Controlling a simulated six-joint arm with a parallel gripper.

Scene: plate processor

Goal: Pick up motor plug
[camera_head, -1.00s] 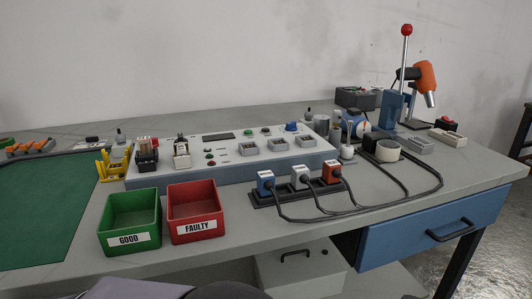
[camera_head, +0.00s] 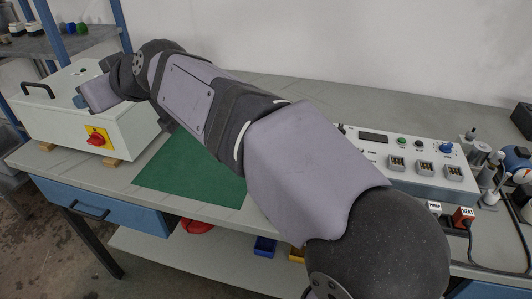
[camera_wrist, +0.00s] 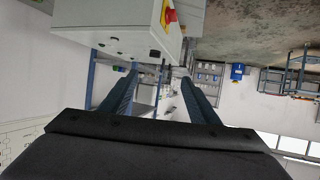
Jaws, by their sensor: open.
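My gripper (camera_wrist: 160,76) is open and empty in the wrist view, its two dark blue fingers apart. In the head view my gripper (camera_head: 80,101) is at the far left, by the white cabinet, far from the plugs. The motor plug cannot be made out. A white plug (camera_head: 434,207) marked PUMP and a red plug (camera_head: 463,217) marked HEAT show at the right, partly cut off by my arm. The blue plug seen earlier beside them is hidden behind my arm. No plug shows in the wrist view.
The white cabinet (camera_head: 85,118) with a red knob (camera_head: 97,139) stands on the bench's left end. A green mat (camera_head: 190,172) lies mid-bench, partly covered by my arm. The control panel (camera_head: 405,160) and cylindrical parts (camera_head: 478,153) stand at the right. Bare bench shows behind my arm.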

